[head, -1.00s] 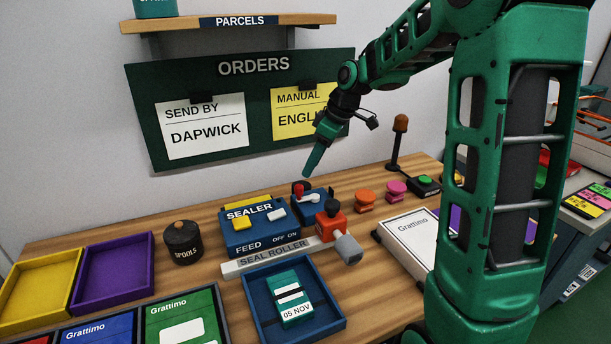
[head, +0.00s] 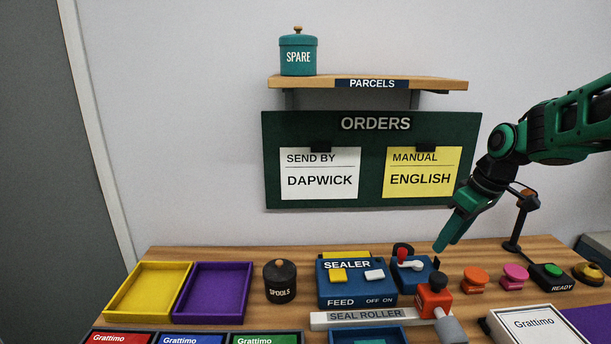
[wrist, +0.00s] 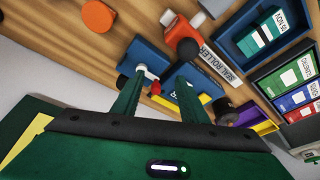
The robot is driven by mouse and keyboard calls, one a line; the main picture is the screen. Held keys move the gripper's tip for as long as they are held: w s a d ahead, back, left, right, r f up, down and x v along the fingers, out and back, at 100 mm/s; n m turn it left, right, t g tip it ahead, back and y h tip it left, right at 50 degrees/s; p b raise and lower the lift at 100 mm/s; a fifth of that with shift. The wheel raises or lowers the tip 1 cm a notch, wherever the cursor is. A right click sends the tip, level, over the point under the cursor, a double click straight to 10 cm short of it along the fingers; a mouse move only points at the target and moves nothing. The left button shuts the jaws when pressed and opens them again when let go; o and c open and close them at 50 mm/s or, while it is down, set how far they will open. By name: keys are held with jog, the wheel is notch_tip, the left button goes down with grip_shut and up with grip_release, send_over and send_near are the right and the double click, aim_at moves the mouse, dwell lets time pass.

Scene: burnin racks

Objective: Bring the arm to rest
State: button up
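My gripper (head: 440,247) hangs at the end of my green arm at the right of the head view, fingers pointing down. It appears over or just behind the small blue unit with a red-and-white lever (head: 411,265). In the wrist view the two green fingers of my gripper (wrist: 160,80) stand apart, with nothing held between them. The bench and part of the blue unit (wrist: 141,60) show beyond them. Whether the fingertips touch anything is not clear; they appear apart from the bench.
The blue sealer (head: 345,292), seal roller (head: 365,318) and red-and-grey tool (head: 433,300) lie close by. A spools pot (head: 280,281), purple tray (head: 212,318) and yellow tray (head: 150,290) stand left. Above are the orders board (head: 375,124) and parcels shelf (head: 440,88).

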jog(key=s+d+f+m+g+h, duration=0.1)
jog(key=s+m, duration=0.5)
jog(key=s, duration=0.9)
jog(key=s+d+f+m+g, duration=0.1)
jog(key=s+d+f+m, duration=0.2)
jog(key=s, duration=1.2)
jog(key=m, duration=0.3)
jog(key=shift+d+f+g+h, duration=0.2)
jog(key=shift+d+g+h, duration=0.1)
jog(key=shift+d+h, duration=0.1)
